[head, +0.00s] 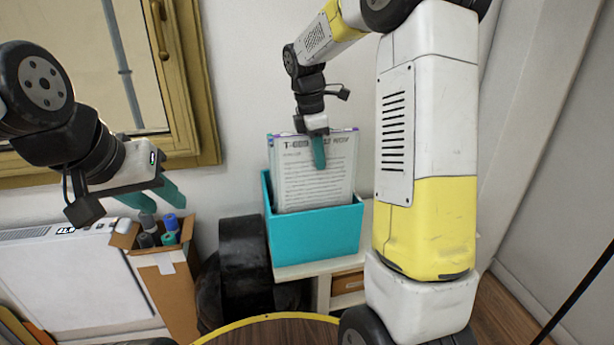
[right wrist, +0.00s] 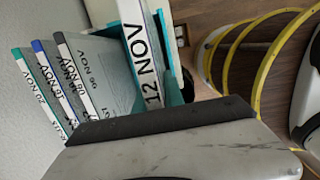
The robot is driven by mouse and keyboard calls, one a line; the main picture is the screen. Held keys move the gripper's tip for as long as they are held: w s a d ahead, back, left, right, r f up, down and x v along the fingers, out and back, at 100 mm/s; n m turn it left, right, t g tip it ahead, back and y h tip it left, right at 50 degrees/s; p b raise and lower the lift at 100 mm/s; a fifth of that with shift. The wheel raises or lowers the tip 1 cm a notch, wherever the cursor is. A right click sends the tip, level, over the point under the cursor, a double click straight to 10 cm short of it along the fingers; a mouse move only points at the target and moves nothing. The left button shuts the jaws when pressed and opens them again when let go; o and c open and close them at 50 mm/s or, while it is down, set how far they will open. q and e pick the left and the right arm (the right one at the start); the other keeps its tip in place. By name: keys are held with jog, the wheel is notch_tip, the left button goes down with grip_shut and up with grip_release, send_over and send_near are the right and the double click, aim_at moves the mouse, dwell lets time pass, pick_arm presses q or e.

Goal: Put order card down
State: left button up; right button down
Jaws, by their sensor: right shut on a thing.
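An order card (head: 330,170), a white printed sheet headed T-… NOV, stands upright in a teal holder box (head: 315,235) on a small white stand. My right gripper (head: 318,152) is over the card's top edge, shut on it, with one teal finger across its face. In the right wrist view, a card with a white edge marked 12 NOV (right wrist: 142,55) is by the teal fingers. Other cards (right wrist: 62,75) with dated edges stand beside it. The card's lower part is hidden in the box. My left gripper (head: 150,197) is empty, its teal fingers apart.
A cardboard box (head: 165,285) with several rolled items stands left of the holder, beside a white panel (head: 70,280). A black round object (head: 245,265) is between box and holder. A yellow-rimmed wooden round surface (head: 275,332) is in front. A window frame (head: 195,90) is behind.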

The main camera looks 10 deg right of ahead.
aim_at(318, 183)
notch_tip(318, 183, down, 8)
jog(key=shift+r, duration=0.1)
dwell(0.4)
jog(key=c, duration=1.4)
grip_release()
jog(key=shift+c, duration=0.2)
